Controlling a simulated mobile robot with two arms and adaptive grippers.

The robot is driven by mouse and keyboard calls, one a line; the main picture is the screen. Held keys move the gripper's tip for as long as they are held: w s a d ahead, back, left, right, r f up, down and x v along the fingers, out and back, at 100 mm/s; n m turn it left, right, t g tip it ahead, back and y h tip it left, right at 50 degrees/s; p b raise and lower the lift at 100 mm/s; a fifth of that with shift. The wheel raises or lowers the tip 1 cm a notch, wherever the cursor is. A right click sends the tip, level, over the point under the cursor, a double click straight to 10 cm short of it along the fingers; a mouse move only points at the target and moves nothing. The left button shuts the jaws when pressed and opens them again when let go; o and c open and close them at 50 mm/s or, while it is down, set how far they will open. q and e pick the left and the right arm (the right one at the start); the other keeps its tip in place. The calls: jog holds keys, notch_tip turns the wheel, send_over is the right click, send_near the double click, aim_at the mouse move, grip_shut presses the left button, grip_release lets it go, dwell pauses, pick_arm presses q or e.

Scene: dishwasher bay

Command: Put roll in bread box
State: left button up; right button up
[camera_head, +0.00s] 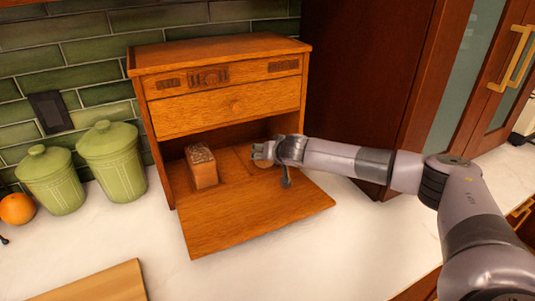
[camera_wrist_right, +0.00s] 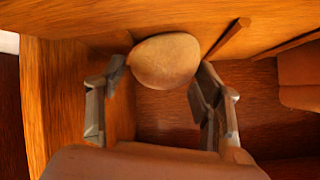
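The wooden bread box (camera_head: 222,105) stands against the tiled wall with its front flap (camera_head: 255,213) lowered. A brown loaf (camera_head: 201,167) sits inside, towards the left. My right gripper (camera_head: 258,151) reaches into the opening from the right, at the right part of the box floor. In the right wrist view, the round tan roll (camera_wrist_right: 165,61) is at the tips of my right gripper (camera_wrist_right: 163,80). The fingers stand apart, one to each side of the roll; I cannot tell whether they touch it. My left gripper is not in view.
Two green lidded canisters (camera_head: 112,160) (camera_head: 51,180) and an orange (camera_head: 17,208) stand left of the box. A wooden board (camera_head: 100,285) lies at the front left. The white counter (camera_head: 300,265) in front of the flap is clear. A tall dark cabinet (camera_head: 365,85) rises on the right.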

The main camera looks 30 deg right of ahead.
jog(key=shift+o, duration=1.3)
jog(key=shift+r, duration=0.1)
jog(key=shift+r+p, duration=0.3)
jog(key=shift+p, duration=0.1)
jog(key=shift+s+b, duration=0.3)
jog(key=shift+s, duration=0.05)
jog(key=b+v, duration=0.1)
jog(key=v, duration=1)
jog(key=shift+r+b, duration=0.15)
jog(key=shift+b, duration=0.2)
